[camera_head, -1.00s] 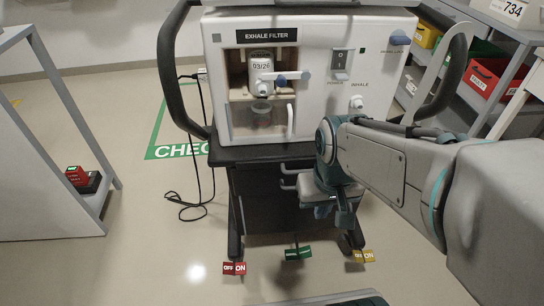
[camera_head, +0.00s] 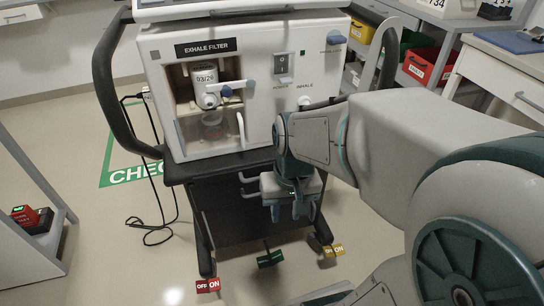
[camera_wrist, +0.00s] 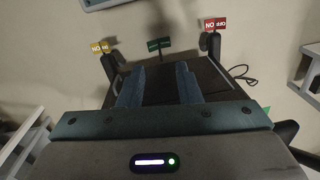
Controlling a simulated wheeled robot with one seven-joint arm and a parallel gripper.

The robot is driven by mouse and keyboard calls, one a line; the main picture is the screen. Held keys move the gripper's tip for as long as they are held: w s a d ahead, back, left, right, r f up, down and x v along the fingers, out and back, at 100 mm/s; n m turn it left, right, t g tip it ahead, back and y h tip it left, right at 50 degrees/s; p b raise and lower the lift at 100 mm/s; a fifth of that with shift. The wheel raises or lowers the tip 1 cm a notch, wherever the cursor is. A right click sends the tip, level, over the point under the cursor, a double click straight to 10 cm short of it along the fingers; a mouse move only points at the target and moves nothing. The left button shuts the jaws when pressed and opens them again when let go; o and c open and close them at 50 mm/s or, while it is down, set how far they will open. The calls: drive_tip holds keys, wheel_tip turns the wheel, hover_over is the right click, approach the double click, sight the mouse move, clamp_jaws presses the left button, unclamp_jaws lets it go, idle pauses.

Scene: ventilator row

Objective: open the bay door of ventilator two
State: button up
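A white ventilator (camera_head: 255,115) labelled EXHALE FILTER stands on a black cart in the head view; no unit number shows on it. Its bay door (camera_head: 205,133) is a clear panel at the left of the front, with a white upright handle (camera_head: 240,127) at its right edge. The door looks closed. Behind it are a filter marked 03/26 (camera_head: 204,76) and a clear cup. My gripper (camera_head: 290,212) points down in front of the cart, below and right of the handle, apart from it. In the wrist view my gripper (camera_wrist: 160,85) has its two fingers apart, with nothing between them.
Red (camera_head: 208,286), green (camera_head: 270,258) and yellow (camera_head: 333,250) tags sit at the cart's feet. A black cable (camera_head: 153,190) hangs at the left. A grey stand (camera_head: 28,190) is at far left, and shelves with a red bin (camera_head: 425,65) at the right.

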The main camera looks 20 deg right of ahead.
drive_tip(key=w+d+f+m+y, duration=0.3)
drive_tip(key=d+f+m+y, duration=0.2)
drive_tip(key=d+f+m, duration=0.15)
drive_tip(key=w+d+f+m+y, duration=0.3)
drive_tip(key=d+f+m+y, duration=0.25)
drive_tip(key=f, duration=0.25)
drive_tip(key=s+d+f+m+t+h, duration=0.2)
drive_tip(key=s+d+f+m+t, duration=0.1)
drive_tip(key=d+f+m+t, duration=1.15)
drive_tip(key=w+a+m+b, duration=0.1)
drive_tip(key=w+a+b, duration=0.2)
drive_tip(key=w+a, duration=0.5)
drive_tip(key=w, duration=0.3)
drive_tip(key=shift+w+a+m+t, duration=0.2)
drive_tip(key=shift+w+m+t, duration=0.15)
drive_tip(key=shift+y, duration=0.25)
drive_tip(key=shift+c, duration=0.3)
clamp_jaws()
